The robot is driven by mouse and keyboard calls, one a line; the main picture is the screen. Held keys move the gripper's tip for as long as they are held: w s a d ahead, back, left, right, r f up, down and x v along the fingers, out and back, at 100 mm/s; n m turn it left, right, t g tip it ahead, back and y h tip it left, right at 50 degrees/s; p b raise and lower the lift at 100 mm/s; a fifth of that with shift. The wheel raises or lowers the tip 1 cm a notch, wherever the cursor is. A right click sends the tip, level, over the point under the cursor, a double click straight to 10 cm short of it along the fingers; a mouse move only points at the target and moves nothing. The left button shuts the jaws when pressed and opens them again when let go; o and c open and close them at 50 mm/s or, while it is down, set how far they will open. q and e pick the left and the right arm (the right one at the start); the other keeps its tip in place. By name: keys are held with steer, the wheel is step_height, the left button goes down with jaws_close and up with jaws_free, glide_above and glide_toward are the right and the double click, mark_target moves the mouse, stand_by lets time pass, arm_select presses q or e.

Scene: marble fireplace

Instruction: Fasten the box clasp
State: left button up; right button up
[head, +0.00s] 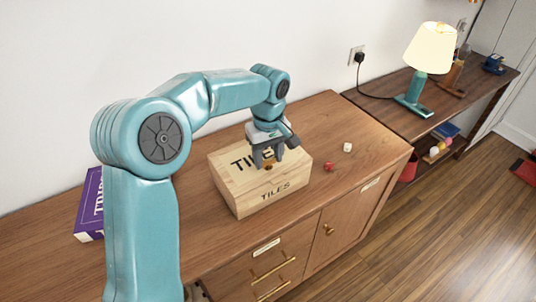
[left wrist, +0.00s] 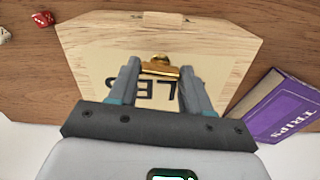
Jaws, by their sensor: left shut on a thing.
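The wooden box (head: 240,195) marked TILES stands on the wooden cabinet with its lid down. Its pale top also shows in the left wrist view (left wrist: 88,62). My left gripper (head: 267,158) reaches down over the lid and is shut on the clasp; the fingers also show in the wrist view (left wrist: 159,72). Whether the clasp is hooked cannot be told. My right gripper is not in view.
A red die (head: 329,167) and a white die (head: 347,147) lie right of the box. A purple book (head: 90,205) lies to the left. A lit lamp (head: 428,50) stands on the side table. The cabinet top (head: 375,145) is clear at the right.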

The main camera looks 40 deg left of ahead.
mark_target(268, 160)
arm_select(q)
steer(key=shift+n, duration=0.6)
steer(key=o, duration=1.1)
steer(key=shift+c, duration=0.2)
steer(key=shift+r, duration=0.1)
step_height(268, 160, up, 16)
steer(key=p, duration=0.2)
steer(key=shift+r+p, duration=0.15)
steer(key=shift+p, duration=0.2)
steer(key=shift+s, duration=0.1)
